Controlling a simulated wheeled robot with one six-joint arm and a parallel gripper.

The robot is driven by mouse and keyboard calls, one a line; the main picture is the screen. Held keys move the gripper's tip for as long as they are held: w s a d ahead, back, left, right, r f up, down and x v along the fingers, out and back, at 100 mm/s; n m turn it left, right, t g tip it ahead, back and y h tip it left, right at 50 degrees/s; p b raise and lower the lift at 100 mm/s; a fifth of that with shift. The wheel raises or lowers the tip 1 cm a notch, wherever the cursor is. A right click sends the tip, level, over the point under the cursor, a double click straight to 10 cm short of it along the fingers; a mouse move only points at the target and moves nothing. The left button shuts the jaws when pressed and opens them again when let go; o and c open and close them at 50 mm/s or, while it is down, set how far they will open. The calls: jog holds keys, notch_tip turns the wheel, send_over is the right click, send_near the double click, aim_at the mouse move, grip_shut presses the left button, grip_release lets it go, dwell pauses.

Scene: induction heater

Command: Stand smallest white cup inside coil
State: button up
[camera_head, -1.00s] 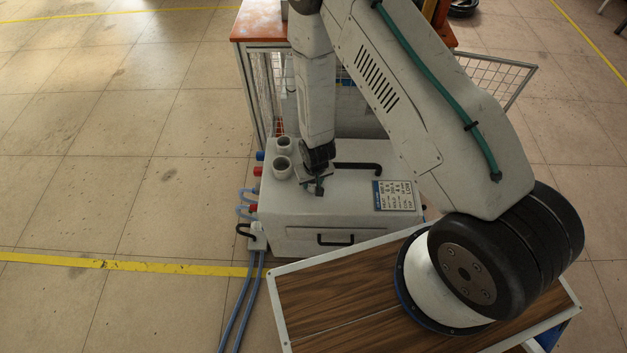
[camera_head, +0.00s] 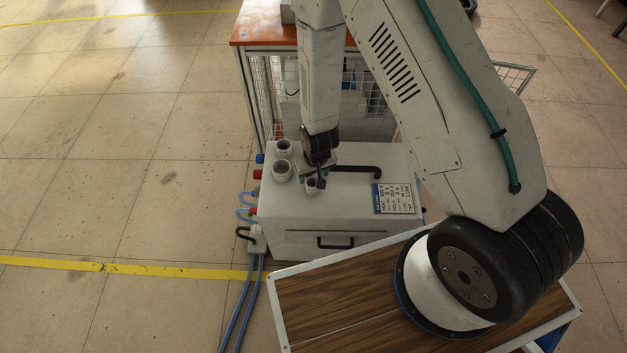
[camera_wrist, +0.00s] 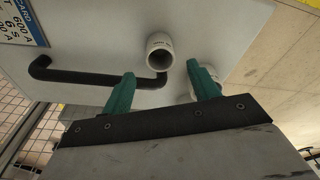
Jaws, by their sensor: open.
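A small white cup (camera_head: 312,186) stands on top of the white heater box (camera_head: 345,215), just at the lower left of my gripper (camera_head: 319,177). It looks the smallest of the white cups. Two larger white cups, one at the back (camera_head: 283,148) and one in front (camera_head: 282,172), stand at the box's left edge. In the wrist view a white cup (camera_wrist: 160,50) shows just beyond my open gripper (camera_wrist: 160,69), between the fingertip lines; contact cannot be told. Another cup is partly hidden behind the right finger. Light blue coiled tubing (camera_head: 245,199) is at the box's left side.
A black handle-like bar (camera_head: 358,169) lies on the box top, right of my gripper. A label panel (camera_head: 393,198) is at the box's right. A wood-topped table (camera_head: 345,300) stands in front, and an orange-topped bench (camera_head: 265,25) with wire mesh behind.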

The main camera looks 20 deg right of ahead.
jog(key=s+d+r, duration=0.2)
jog(key=r, duration=1.3)
jog(key=s+d+r, duration=0.1)
jog(key=d+r, duration=0.1)
jog(key=r, duration=1.4)
jog(key=s+d+r, duration=0.3)
jog(key=s+r, duration=0.5)
jog(key=s, duration=0.2)
jog(key=s+d+r, duration=0.3)
jog(key=s+r, duration=0.6)
jog(key=s, duration=0.2)
jog(key=shift+d+r+m+g, duration=0.15)
jog(key=shift+d+m+g, duration=0.15)
jog(key=shift+m, duration=0.1)
jog(key=shift+w, duration=0.1)
